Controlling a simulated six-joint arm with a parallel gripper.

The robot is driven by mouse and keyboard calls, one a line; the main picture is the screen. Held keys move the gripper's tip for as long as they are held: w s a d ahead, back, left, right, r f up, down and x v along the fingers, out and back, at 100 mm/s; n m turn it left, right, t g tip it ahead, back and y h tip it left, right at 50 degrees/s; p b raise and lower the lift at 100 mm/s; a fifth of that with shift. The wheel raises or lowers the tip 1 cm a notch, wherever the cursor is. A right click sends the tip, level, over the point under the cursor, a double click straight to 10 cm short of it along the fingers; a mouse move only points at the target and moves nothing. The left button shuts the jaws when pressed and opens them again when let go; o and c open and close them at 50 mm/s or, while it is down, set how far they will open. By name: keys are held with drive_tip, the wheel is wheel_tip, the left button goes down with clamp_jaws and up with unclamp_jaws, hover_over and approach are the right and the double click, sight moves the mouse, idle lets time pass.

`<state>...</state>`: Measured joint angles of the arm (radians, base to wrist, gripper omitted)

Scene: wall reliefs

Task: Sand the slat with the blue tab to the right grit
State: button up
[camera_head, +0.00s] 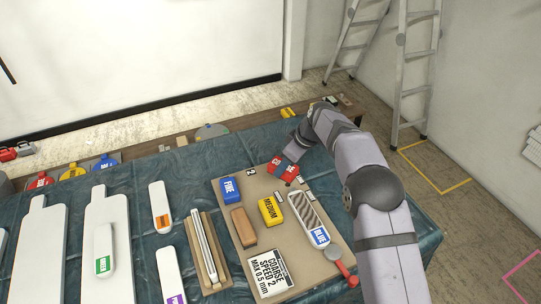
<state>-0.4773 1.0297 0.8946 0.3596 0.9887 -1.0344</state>
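The slat with the blue tab (304,211) lies on a tan board (237,262); its tab (320,236) reads BLUE. A white card (269,273) on the board reads COARSE, SPEED 2, MAX 0.5 mm. A blue block (231,190) marked FINE and a yellow block (270,211) marked MEDIUM sit on the board. A red block (278,168) is at the board's far end, its label partly hidden. My gripper (289,168) is at the red block, partly covering it; whether its fingers are open or closed on it is unclear.
A brown block (244,227) and a long holder with a pale strip (207,251) lie nearby. White panels and slats with orange, green and purple tabs are at left. Ladders stand behind.

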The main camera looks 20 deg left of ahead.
sight(295, 172)
drive_tip(key=shift+s+d+r+n+g+p, duration=0.1)
drive_tip(key=shift+s+d+n+g+p, duration=0.1)
drive_tip(key=shift+d+n, duration=0.4)
drive_tip(key=shift+s+d+r+n+g+p, duration=0.1)
drive_tip(key=shift+s+d+n+g+p, duration=0.2)
drive_tip(key=shift+d, duration=0.65)
drive_tip(key=shift+d+r+n+p, duration=0.1)
drive_tip(key=shift+d+n, duration=0.4)
drive_tip(key=shift+d, duration=0.25)
drive_tip(key=shift+f+b, duration=1.85)
drive_tip(key=shift+f, duration=2.3)
drive_tip(key=shift+s+d+r, duration=0.2)
drive_tip(key=shift+c, duration=0.4)
drive_tip(key=shift+s+d+f, duration=0.2)
drive_tip(key=shift+s+d, duration=0.35)
drive_tip(key=shift+s, duration=0.05)
drive_tip(key=shift+s+d+p, duration=0.7)
drive_tip(key=shift+s+d, duration=4)
drive_tip(key=shift+s, duration=0.2)
drive_tip(key=shift+r+p, duration=0.25)
drive_tip(key=shift+p, duration=0.4)
drive_tip(key=shift+w+a+f, duration=0.3)
drive_tip(key=shift+w+a, duration=0.3)
drive_tip(key=shift+w, duration=0.05)
drive_tip(key=shift+w+a+b, duration=1.1)
drive_tip(key=shift+w+a, duration=3.85)
drive_tip(key=shift+w, duration=0.2)
drive_tip(key=shift+r+p, duration=1.75)
drive_tip(key=shift+r, duration=2.45)
